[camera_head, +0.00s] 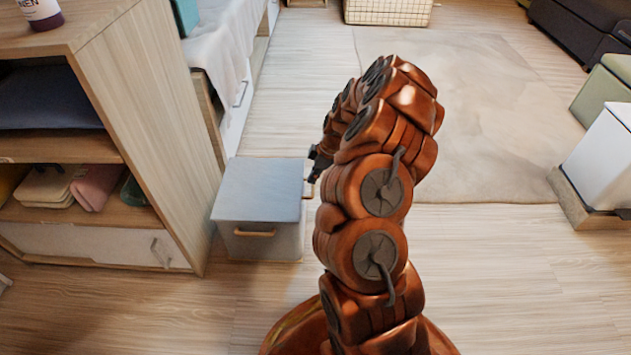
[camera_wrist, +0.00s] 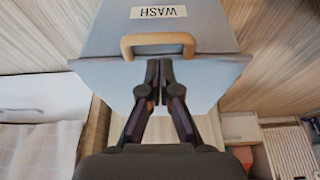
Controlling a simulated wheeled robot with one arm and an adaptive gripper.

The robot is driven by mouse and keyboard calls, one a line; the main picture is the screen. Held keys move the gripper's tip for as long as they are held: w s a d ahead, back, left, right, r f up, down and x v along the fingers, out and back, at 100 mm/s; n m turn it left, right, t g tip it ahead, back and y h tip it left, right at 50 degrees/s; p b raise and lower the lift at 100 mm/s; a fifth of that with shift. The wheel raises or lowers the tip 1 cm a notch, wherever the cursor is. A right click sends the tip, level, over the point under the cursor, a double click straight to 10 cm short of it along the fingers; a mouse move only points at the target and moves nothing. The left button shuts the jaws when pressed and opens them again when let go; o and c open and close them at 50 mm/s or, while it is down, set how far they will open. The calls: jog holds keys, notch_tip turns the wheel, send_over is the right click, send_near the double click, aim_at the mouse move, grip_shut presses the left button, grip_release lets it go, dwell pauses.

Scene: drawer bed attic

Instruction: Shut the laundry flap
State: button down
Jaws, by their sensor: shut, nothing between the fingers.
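The laundry box (camera_head: 262,243) is a pale grey box on the floor beside the wooden shelf unit. Its flat grey lid (camera_head: 258,190) lies across the top, and I see no gap under it. The lid (camera_wrist: 205,80) also shows there. My gripper (camera_wrist: 159,70) is shut and empty, its fingertips at the lid's edge just by the handle; I cannot tell if they touch. In the head view my gripper (camera_head: 315,172) is partly hidden by my arm.
The wooden shelf unit (camera_head: 150,110) stands close on the box's left. A bed (camera_head: 222,45) is behind it. A beige rug (camera_head: 480,120) and bare floor lie right of my arm. A white bin (camera_head: 603,155) stands at the far right.

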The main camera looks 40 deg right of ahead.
jog(key=s+d+p+v, duration=0.1)
jog(key=p+v, duration=0.2)
jog(key=v, duration=0.7)
jog(key=shift+d, duration=0.25)
jog(key=shift+f, duration=0.15)
jog(key=s+a+r+m+g+p, duration=0.1)
jog(key=s+a+r+p, duration=0.2)
jog(key=a+r+p, duration=0.65)
jog(key=s+a+r+p, duration=0.25)
jog(key=a+r, duration=0.35)
jog(key=r, duration=0.8)
jog(key=s+a+r+m+g+p, duration=0.1)
jog(key=s+a+r+p, duration=0.1)
jog(key=a+r+p, duration=0.75)
jog(key=s+a+r+m+g+h+p, duration=0.2)
jog(key=s+r+m+p, duration=0.6)
jog(key=s+r+p, duration=1)
jog(key=s+r+h, duration=0.1)
jog(key=s+r, duration=0.6)
jog(key=shift+s+a+r+m, duration=0.25)
jog(key=shift+s+r+m, duration=0.05)
jog(key=shift+s, duration=0.1)
